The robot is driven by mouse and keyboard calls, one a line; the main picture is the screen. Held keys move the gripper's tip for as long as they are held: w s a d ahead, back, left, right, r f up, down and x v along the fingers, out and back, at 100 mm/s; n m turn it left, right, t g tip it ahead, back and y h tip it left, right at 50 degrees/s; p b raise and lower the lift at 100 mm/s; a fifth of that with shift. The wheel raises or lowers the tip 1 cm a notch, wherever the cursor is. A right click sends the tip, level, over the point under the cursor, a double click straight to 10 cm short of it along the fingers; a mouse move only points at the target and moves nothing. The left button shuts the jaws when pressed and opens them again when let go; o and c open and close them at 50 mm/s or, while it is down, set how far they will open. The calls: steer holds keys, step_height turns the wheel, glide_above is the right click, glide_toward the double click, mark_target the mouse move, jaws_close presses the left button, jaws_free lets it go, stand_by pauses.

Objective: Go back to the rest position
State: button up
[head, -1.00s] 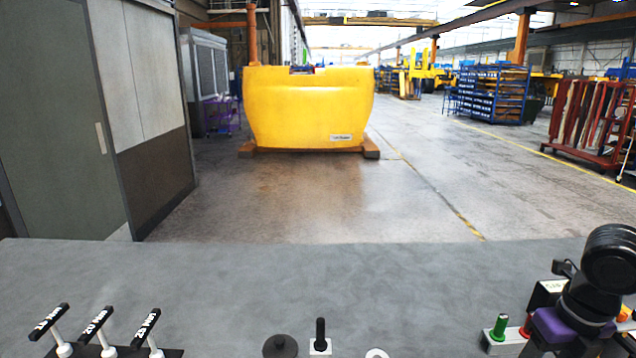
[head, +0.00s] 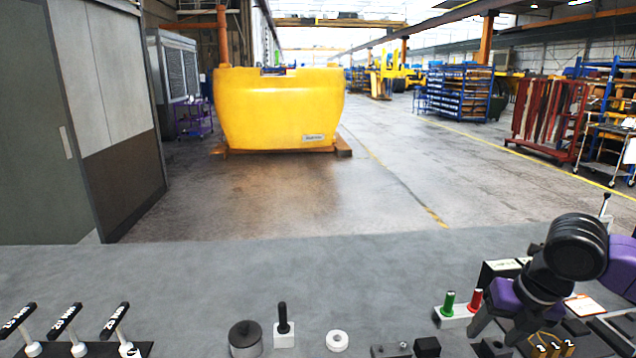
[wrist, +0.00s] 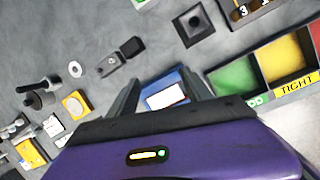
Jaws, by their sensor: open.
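My gripper (head: 497,335) is at the right of the head view, pointing down over the grey bench (head: 200,275), near the green and red pegs. In the wrist view my gripper (wrist: 158,78) has its two dark fingers spread apart. A blue item with a white label (wrist: 166,95) shows between the fingers in that view. I cannot tell how far below the fingers it lies. Nothing is seen held.
Black-handled levers (head: 65,320) stand at the bench's front left. A black knob (head: 282,315) and a white ring (head: 337,341) are at the front middle. A green peg (head: 448,303) is beside my gripper. A yellow casting (head: 278,110) stands on the floor beyond.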

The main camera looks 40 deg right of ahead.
steer(key=w+a+r+m+t, duration=0.3)
steer(key=w+r+m+t, duration=0.15)
steer(key=w+r, duration=0.4)
steer(key=w+a+r+m+t, duration=0.3)
steer(key=w+r+t, duration=0.35)
steer(key=w, duration=0.25)
steer(key=w+a+r+m+t+h, duration=0.1)
steer(key=a+r+m+t, duration=0.4)
steer(key=r, duration=0.3)
steer(key=w+a+r+m+t, duration=0.1)
steer(key=a+r+m+t, duration=0.25)
steer(key=r+m, duration=0.4)
steer(key=s+a+f+m+g+h, duration=0.2)
steer(key=s+a+f+m+h, duration=0.25)
steer(key=s+f+m, duration=0.4)
steer(key=s+a+f+m+g+h, duration=0.1)
steer(key=s+a+f+m+h, duration=0.4)
steer(key=f, duration=0.7)
steer(key=s+a+f+n+g+y, duration=0.2)
steer(key=s+a+f+y, duration=0.3)
steer(key=s+f, duration=0.3)
steer(key=s+a+f+n+g+y, duration=0.3)
steer(key=s+a+f+n+y, duration=0.2)
steer(key=s+f, duration=0.3)
steer(key=s+a+y, duration=0.1)
steer(key=s, duration=0.2)
steer(key=shift+s+a+y, duration=0.2)
steer(key=shift+s+y, duration=0.15)
steer(key=shift+s, duration=0.05)
